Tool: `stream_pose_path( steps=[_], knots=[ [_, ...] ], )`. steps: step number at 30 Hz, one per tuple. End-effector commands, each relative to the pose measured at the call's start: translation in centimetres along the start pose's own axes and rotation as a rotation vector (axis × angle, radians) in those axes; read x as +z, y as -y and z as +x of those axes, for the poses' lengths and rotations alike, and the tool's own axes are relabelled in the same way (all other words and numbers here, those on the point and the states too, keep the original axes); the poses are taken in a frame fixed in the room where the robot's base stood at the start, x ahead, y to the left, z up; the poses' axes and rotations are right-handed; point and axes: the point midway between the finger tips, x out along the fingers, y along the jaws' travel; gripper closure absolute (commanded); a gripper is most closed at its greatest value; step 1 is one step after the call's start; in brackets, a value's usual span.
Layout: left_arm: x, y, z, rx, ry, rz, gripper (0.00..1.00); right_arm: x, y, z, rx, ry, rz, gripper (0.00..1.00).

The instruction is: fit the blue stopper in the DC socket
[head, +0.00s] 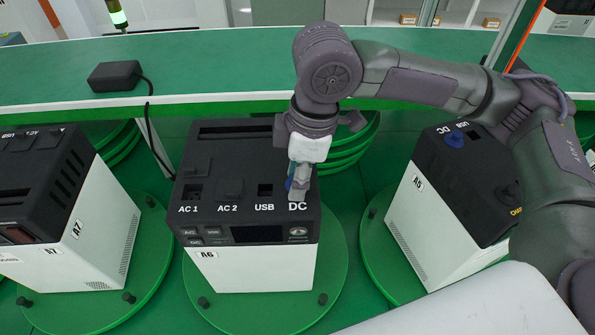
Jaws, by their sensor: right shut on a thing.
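The middle unit (255,268), labelled A6, stands on a green turntable with its black top towards me. Its top has sockets marked AC 1, AC 2, USB and DC. My right gripper (298,182) points down at the DC socket, just above the DC label. A small blue piece, the blue stopper (289,184), shows at the left side of the fingertips, and the gripper is shut on it. The fingers hide the DC socket, so I cannot tell whether the stopper is in it. My left gripper is not in view.
Unit A7 (85,245) stands at left and unit A5 (410,225) at right, each on a green turntable. A5 has a blue stopper at its DC label. A black adapter (114,76) lies on the green shelf (220,60) behind, its cable hanging down beside A6.

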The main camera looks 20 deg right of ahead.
Motion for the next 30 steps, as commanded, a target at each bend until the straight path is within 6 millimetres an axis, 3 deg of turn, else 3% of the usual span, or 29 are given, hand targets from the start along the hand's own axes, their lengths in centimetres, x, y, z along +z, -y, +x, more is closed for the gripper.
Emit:
stream_pose_path(
  steps=[8, 9, 13, 23, 30],
  knots=[
    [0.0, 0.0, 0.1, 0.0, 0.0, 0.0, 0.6, 0.1, 0.0, 0.6, -0.001, 0.0, 0.0, 0.8],
    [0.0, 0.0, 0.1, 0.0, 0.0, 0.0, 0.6, 0.1, 0.0, 0.6, -0.001, 0.0, 0.0, 0.54],
    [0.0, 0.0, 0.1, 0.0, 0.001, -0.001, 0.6, 0.1, 0.0, 0.6, -0.001, 0.0, 0.0, 0.32],
    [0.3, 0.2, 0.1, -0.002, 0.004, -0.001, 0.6, 0.1, 0.0, 0.4, 0.0, 0.0, 0.0, 0.31],
    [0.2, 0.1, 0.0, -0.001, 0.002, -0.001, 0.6, 0.0, -0.1, -2.9, 0.004, -0.003, 0.0, 0.31]
  ],
)
